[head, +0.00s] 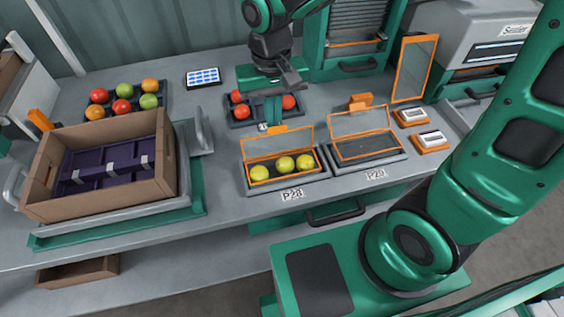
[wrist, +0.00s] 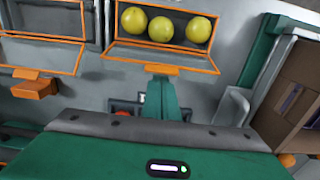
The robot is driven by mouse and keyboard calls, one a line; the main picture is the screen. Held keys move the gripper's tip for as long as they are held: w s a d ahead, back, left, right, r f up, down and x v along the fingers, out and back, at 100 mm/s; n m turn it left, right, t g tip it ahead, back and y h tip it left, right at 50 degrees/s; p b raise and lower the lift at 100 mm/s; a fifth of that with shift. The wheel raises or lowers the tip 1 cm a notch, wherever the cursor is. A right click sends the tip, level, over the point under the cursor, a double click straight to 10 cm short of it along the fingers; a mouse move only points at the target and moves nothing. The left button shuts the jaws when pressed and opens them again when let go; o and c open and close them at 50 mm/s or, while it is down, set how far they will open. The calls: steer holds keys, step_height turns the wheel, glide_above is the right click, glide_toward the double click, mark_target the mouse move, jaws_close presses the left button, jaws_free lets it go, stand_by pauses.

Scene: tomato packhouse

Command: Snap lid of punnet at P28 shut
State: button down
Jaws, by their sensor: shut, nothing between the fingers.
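The punnet at P28 (head: 287,178) holds three yellow tomatoes in its tray, above its P28 label (head: 292,195). Its clear, orange-edged lid (head: 278,142) stands open, tilted up at the back edge. In the wrist view the punnet shows at the top, with the lid (wrist: 162,58) and its orange tab (wrist: 162,70) towards my fingers. My gripper (head: 272,117) is shut and empty, just behind the lid's upper edge near the tab. In the wrist view the fingertips (wrist: 160,84) are close to the tab; I cannot tell whether they touch.
A second punnet at P29 (head: 368,158) is empty, its lid open. A tray of red tomatoes (head: 238,113) lies behind my gripper. A cardboard box (head: 160,185) stands at left. An orange-framed panel (head: 414,70) and small orange-based devices (head: 430,141) are at right.

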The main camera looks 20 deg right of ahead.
mark_target(277, 130)
steer(key=shift+s+r, duration=0.25)
steer(key=shift+s, duration=0.5)
steer(key=shift+s+r, duration=0.2)
steer(key=shift+s, duration=0.5)
steer(key=shift+r, duration=4)
